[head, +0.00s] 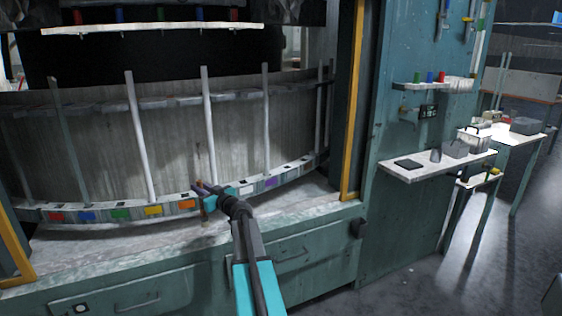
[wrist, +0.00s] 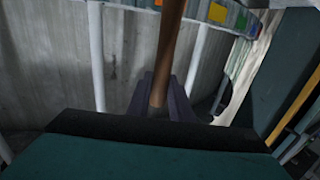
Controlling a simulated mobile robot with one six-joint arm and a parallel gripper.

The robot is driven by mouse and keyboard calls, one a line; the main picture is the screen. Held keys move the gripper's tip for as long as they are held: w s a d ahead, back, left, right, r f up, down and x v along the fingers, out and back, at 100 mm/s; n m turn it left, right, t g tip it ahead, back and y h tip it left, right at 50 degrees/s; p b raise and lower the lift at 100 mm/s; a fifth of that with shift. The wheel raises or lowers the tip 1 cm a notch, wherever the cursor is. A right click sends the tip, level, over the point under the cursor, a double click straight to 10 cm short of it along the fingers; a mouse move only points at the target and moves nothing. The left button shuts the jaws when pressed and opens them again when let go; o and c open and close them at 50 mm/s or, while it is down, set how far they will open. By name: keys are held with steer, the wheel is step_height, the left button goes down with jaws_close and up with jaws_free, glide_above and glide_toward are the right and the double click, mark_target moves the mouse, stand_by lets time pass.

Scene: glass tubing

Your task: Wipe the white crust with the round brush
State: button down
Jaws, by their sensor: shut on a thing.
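My gripper (head: 204,189) is at the curved rail in the head view, in front of the upright tubes. In the wrist view its dark fingers (wrist: 161,98) are shut on a brown wooden handle (wrist: 167,50). The handle runs up out of the top of that view. A short brown piece of it shows below the fingers in the head view (head: 203,207). The round brush head is not clearly visible. Several pale upright tubes (head: 137,135) stand behind the rail. I cannot make out a distinct white crust; the bench ledge (head: 110,238) has whitish mottling.
The curved rail carries coloured labels, such as a yellow one (head: 153,210). A yellow post (head: 352,110) edges the cabinet opening on the right. A side shelf (head: 435,166) holds small containers. Open floor lies at the right.

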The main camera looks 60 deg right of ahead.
steer(key=s+d+m+g+h+p, duration=0.1)
steer(key=s+d, duration=0.4)
steer(key=d, duration=0.6)
steer(key=s+d+r+m+g+h+p, duration=0.1)
steer(key=s+d+m+g+h+p, duration=0.1)
steer(key=d, duration=1)
steer(key=s+d+m+g+h+p, duration=0.2)
steer(key=s+d+m+h, duration=0.3)
steer(key=s+d+h, duration=0.3)
steer(key=d+g, duration=0.1)
steer(key=d, duration=0.2)
steer(key=shift+d+r, duration=0.35)
steer(key=shift+d, duration=0.05)
